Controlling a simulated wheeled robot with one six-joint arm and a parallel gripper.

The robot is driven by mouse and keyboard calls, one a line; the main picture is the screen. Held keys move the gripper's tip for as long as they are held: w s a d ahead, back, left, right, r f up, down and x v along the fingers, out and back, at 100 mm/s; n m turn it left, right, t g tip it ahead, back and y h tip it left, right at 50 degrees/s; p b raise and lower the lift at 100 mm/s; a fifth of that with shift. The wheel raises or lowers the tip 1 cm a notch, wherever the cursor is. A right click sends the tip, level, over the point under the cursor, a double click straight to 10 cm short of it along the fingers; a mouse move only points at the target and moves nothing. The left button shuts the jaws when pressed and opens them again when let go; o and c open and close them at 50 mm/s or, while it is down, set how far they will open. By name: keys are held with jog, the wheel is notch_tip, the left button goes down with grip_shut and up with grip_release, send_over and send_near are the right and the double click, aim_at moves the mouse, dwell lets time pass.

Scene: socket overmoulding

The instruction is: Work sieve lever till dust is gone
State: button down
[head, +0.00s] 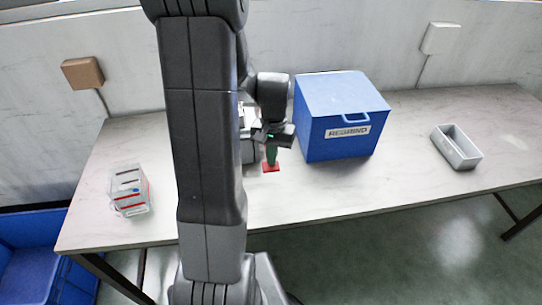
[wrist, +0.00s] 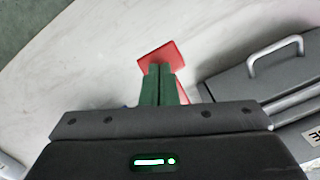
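The red lever (head: 271,168) shows low in the middle of the head view, just below my fingertips. In the wrist view the red lever (wrist: 168,52) has a flat end, and a part of it runs down to the right behind my fingers. My gripper (head: 271,155) points down at it; its green fingers (wrist: 158,72) are close together over the red lever and look shut on it. I cannot see any dust.
A blue bin marked REGRIND (head: 345,113) stands close to the right of my gripper. A grey tray (head: 455,147) lies farther right. A clear rack (head: 129,190) stands at the left. The front middle of the table (head: 320,195) is clear. A blue crate (head: 35,232) is at lower left.

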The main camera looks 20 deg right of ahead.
jog(key=shift+w+d+r+p, duration=0.25)
jog(key=shift+w+d+p, duration=0.1)
jog(key=shift+w+d, duration=0.2)
jog(key=shift+w+d+r+p, duration=0.25)
jog(key=shift+w+d+p, duration=0.15)
jog(key=shift+w, duration=0.2)
notch_tip(320, 180, up, 14)
jog(key=w, duration=0.1)
jog(key=shift+d, duration=0.45)
jog(key=shift+f, duration=0.15)
jog(key=s+a+f, duration=0.2)
jog(key=f, duration=0.1)
jog(key=shift+s+a+f, duration=0.15)
jog(key=shift+s+f, duration=0.05)
jog(key=shift+s, duration=0.2)
